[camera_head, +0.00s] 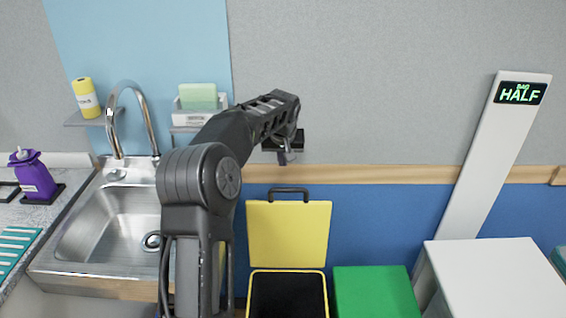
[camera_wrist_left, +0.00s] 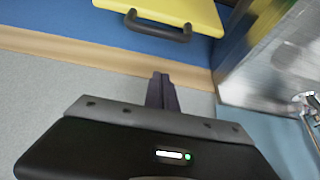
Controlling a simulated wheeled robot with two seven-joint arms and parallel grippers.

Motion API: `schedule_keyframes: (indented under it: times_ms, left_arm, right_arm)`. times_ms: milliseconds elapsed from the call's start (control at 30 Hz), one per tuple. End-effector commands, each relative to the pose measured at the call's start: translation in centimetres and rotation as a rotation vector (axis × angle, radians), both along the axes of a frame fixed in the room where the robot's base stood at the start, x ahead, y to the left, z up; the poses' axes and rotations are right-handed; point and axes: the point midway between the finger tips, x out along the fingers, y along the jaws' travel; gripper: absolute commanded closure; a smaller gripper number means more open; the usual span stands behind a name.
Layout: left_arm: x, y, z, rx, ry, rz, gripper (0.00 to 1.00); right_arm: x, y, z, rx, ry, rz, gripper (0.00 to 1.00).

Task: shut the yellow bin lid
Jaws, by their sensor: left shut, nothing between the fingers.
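The yellow bin lid (camera_head: 288,235) stands open and upright against the blue wall, behind its bin. A dark handle (camera_head: 288,191) sits on its top edge. The bin's yellow rim (camera_head: 287,271) surrounds a dark opening at the bottom of the head view. My left gripper (camera_head: 285,158) is shut and empty, a little above the handle and apart from it. In the left wrist view, the shut fingers (camera_wrist_left: 162,90) show below the handle (camera_wrist_left: 157,28) and the yellow lid (camera_wrist_left: 175,10). My right gripper is not in view.
A green closed lid (camera_head: 375,292) is right of the yellow bin. A white box-like surface (camera_head: 495,280) and a tall panel reading "HALF" (camera_head: 492,150) stand farther right. A metal sink (camera_head: 105,225) is on the left, with a purple bottle (camera_head: 35,177) beside it.

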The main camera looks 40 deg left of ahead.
Motion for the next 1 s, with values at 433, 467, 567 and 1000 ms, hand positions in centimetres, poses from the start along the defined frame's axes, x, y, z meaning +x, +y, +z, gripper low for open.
schedule_keyframes:
  times_ms: [433, 467, 567, 1000]
  left_arm:
    - [3.0, 2.4, -7.7, -0.003, 0.003, 0.001, 1.0]
    - [2.6, 2.0, -7.3, 0.0, 0.001, -0.001, 1.0]
    - [1.5, 1.1, -7.5, 0.001, 0.001, -0.002, 1.0]
    - [-0.2, -0.2, -8.0, 0.001, -0.001, 0.0, 1.0]
  right_arm:
    - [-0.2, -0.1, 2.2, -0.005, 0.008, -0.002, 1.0]
    - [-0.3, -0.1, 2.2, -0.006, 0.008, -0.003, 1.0]
    - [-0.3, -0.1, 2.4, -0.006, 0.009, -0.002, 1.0]
    - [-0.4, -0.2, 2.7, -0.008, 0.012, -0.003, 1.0]
